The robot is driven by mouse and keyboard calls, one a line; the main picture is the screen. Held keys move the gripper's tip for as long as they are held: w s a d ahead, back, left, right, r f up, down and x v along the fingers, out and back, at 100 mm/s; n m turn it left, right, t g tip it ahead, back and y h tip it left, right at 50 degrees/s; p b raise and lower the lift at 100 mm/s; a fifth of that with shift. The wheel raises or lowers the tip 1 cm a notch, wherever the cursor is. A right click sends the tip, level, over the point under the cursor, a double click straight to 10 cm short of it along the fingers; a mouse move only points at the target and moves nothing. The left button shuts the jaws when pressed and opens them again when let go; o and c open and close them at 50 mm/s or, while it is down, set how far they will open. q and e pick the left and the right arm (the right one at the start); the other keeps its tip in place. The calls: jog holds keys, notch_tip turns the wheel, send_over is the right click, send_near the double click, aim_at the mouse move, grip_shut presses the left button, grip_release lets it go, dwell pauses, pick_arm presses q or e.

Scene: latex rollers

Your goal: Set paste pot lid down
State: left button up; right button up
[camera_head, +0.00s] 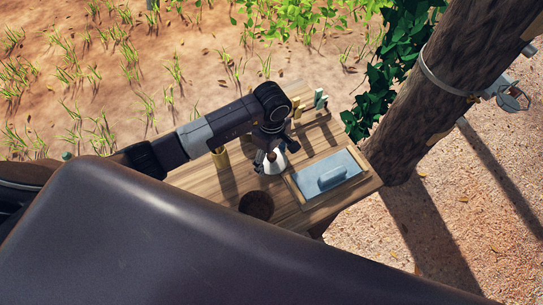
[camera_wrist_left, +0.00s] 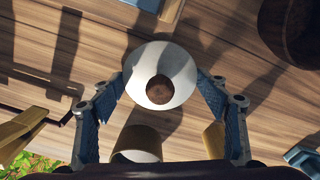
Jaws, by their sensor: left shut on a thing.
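The paste pot lid (camera_wrist_left: 176,62) is a pale, round piece with a brown knob (camera_wrist_left: 159,89) in the middle of the left wrist view. My left gripper (camera_wrist_left: 161,82) is shut on it, one finger at each side. In the head view the lid (camera_head: 274,163) shows as a pale cone under my left gripper (camera_head: 269,151), over the wooden table (camera_head: 237,182). I cannot tell whether the lid touches the table. A dark brown round pot (camera_head: 257,205) stands near the front edge; it also shows at the top right of the wrist view (camera_wrist_left: 292,28). My right gripper is not in view.
Small upright items (camera_head: 319,98) stand at the back. A tree trunk (camera_head: 437,90) rises beyond the table's right side.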

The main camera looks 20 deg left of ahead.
aim_at(272, 155)
pick_arm(q)
jog(key=shift+f, duration=0.1)
jog(key=shift+f, duration=0.15)
jog(key=o, duration=1.3)
jog(key=shift+r, duration=0.25)
jog(key=shift+r, duration=0.25)
notch_tip(272, 155, up, 10)
jog(key=b, duration=0.3)
jog(key=shift+r, duration=0.8)
